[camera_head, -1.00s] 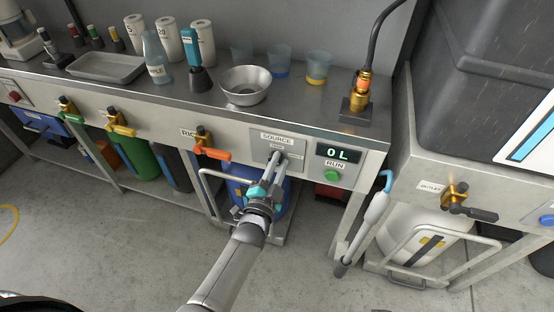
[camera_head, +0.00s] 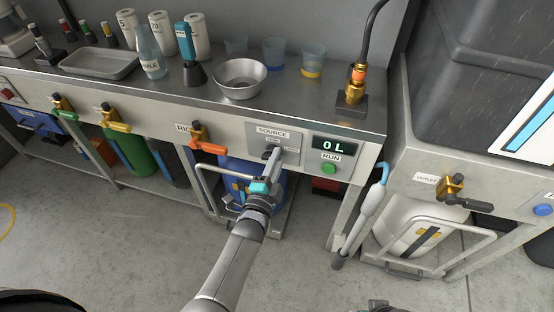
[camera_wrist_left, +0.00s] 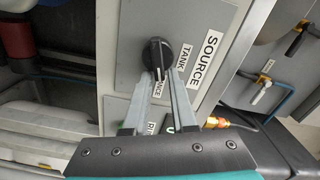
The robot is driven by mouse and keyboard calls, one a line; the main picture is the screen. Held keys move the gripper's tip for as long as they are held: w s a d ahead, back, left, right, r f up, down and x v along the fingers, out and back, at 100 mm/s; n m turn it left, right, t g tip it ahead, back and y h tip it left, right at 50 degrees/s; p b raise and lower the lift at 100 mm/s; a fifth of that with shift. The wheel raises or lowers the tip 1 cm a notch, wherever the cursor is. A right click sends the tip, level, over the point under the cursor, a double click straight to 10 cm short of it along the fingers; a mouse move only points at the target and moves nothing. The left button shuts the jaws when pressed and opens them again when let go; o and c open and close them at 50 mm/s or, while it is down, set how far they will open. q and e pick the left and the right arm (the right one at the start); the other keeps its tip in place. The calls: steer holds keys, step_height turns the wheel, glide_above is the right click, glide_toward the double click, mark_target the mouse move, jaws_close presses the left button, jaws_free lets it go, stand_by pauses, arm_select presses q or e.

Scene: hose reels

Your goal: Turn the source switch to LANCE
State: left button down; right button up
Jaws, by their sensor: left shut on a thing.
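The source switch is a black knob (camera_wrist_left: 157,55) on a grey plate (camera_wrist_left: 120,25), with SOURCE, TANK and LANCE labels. In the wrist view a white line on the knob points down the picture, towards the LANCE label (camera_wrist_left: 163,88). My left gripper (camera_wrist_left: 161,75) is shut on the knob, one finger on each side of its lower part. In the head view the left gripper (camera_head: 271,160) reaches up to the plate under the SOURCE label (camera_head: 272,132) and hides most of the knob. A grey part at the bottom edge may be my right gripper (camera_head: 379,306); its fingers do not show.
Right of the switch are a display (camera_head: 334,147) reading "0L" and a green RUN button (camera_head: 329,168). An orange-handled valve (camera_head: 207,145) sits to the left. A lance (camera_head: 367,212) hangs at the bench's right end. A metal bowl (camera_head: 240,78) stands above.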

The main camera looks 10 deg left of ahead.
arm_select(q)
steer(key=shift+s+a+f, duration=0.2)
steer(key=shift+a+f, duration=0.25)
steer(key=shift+a, duration=0.05)
steer(key=c, duration=0.8)
jaws_free()
steer(key=shift+c, duration=0.2)
steer(key=o, duration=0.3)
steer(key=shift+r, duration=0.15)
steer(key=shift+w+d+r, duration=0.1)
steer(key=shift+d, duration=0.05)
arm_select(e)
steer(key=shift+s, duration=0.1)
arm_select(q)
steer(key=s+p, duration=0.4)
steer(key=s, duration=1.1)
steer(key=shift+s+a+p, duration=0.15)
steer(key=shift+a+p, duration=0.1)
steer(key=shift+p, duration=0.05)
arm_select(e)
steer(key=s+d+f, duration=0.3)
steer(key=s+f, duration=0.1)
steer(key=f, duration=0.4)
steer(key=shift+s+d+g+h, duration=0.15)
steer(key=shift+s+g+h, duration=0.15)
steer(key=shift+s, duration=0.1)
